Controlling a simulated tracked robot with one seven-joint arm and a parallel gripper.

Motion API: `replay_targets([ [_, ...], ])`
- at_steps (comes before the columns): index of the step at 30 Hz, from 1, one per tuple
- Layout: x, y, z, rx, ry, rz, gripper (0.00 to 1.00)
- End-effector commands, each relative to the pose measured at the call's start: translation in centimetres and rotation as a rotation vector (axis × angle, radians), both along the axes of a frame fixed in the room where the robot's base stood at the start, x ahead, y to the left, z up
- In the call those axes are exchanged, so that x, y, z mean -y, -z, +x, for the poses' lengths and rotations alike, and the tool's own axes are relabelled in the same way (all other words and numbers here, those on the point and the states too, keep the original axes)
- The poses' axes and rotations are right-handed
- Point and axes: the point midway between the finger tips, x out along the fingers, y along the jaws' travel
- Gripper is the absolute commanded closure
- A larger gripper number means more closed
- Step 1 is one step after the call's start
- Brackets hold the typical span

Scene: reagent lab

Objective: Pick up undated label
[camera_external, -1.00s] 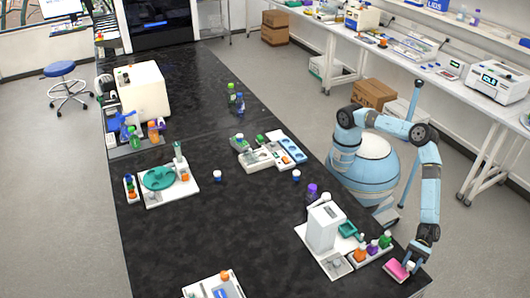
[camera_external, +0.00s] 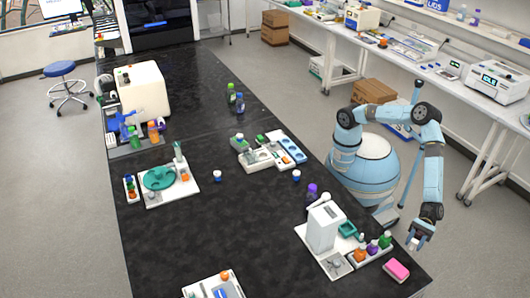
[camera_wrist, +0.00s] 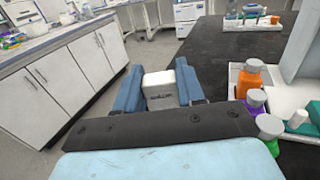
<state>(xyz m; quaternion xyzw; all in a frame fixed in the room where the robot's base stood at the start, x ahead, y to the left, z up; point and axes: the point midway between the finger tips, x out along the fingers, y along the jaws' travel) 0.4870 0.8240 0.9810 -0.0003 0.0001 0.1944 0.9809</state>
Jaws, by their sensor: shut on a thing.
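My gripper (camera_external: 415,245) is raised above the front right corner of the black bench. The print is too small to read. In the external view the white piece (camera_external: 413,243) shows small at the fingertips, clear of the bench.
A pink block (camera_external: 397,270) lies on the bench below my gripper. Left of it, a white station (camera_external: 325,228) stands with several coloured bottles (camera_external: 372,247) in a row. The bench middle (camera_external: 240,215) is mostly bare.

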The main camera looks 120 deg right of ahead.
Motion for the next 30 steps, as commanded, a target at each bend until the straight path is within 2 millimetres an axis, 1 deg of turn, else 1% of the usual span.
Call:
replay_targets([
  [1, 0.8, -0.9, -0.6, -0.003, -0.001, 0.001, 0.94],
  [3, 2.2, -1.5, -1.4, -0.001, 0.0, -0.002, 0.94],
  [9, 5.3, -3.1, -3.2, -0.001, 0.0, 0.001, 0.93],
  [12, 6.4, -3.6, -3.9, -0.002, -0.001, 0.0, 0.93],
  [17, 7.6, -4.1, -4.5, 0.0, 0.0, 0.0, 0.93],
  [20, 8.5, -4.3, -4.1, 0.002, 0.0, -0.001, 0.93],
  [25, 10.4, -4.5, -2.6, -0.001, -0.001, -0.001, 0.93],
  [27, 10.5, -4.4, -2.2, -0.001, -0.001, -0.001, 0.93],
  [30, 9.7, -3.9, -1.5, -0.001, 0.0, 0.0, 0.93],
])
